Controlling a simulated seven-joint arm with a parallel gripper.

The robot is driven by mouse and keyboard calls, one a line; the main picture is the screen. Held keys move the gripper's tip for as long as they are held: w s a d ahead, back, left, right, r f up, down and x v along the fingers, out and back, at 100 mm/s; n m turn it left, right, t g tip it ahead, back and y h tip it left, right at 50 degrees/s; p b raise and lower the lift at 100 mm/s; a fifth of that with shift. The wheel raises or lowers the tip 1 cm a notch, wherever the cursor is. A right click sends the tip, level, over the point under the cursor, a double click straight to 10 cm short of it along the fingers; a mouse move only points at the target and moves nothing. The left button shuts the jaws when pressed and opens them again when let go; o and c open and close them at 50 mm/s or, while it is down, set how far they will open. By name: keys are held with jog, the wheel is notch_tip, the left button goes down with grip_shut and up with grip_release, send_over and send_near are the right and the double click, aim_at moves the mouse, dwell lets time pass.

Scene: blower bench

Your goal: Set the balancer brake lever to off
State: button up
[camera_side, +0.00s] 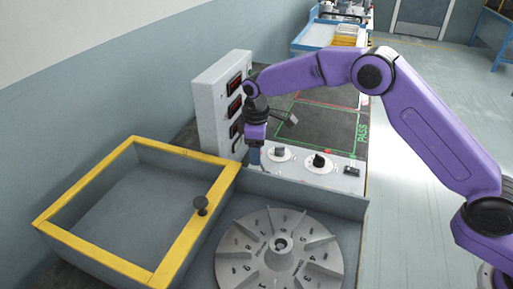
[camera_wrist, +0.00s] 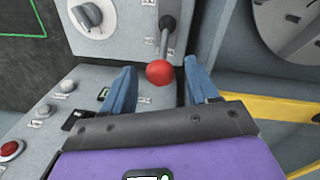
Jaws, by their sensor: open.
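A lever with a red ball knob (camera_wrist: 160,73) and a thin metal shaft rises from the grey panel in the wrist view; it appears to be the brake lever. Its small label cannot be read. My gripper (camera_wrist: 158,71) is open, with one blue finger on each side of the red knob and visible gaps between. I cannot tell whether the knob is at fingertip depth. In the side view my gripper (camera_side: 255,157) points down at the left end of the control panel (camera_side: 335,178), and the lever is hidden there.
A grey bladed rotor (camera_side: 280,262) and a yellow-framed guard (camera_side: 105,262) with a black knob are in front. A display box (camera_side: 210,105) stands close to my gripper. The panel has dials (camera_side: 318,163) and buttons, including a red one (camera_wrist: 10,150).

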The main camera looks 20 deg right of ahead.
grip_shut()
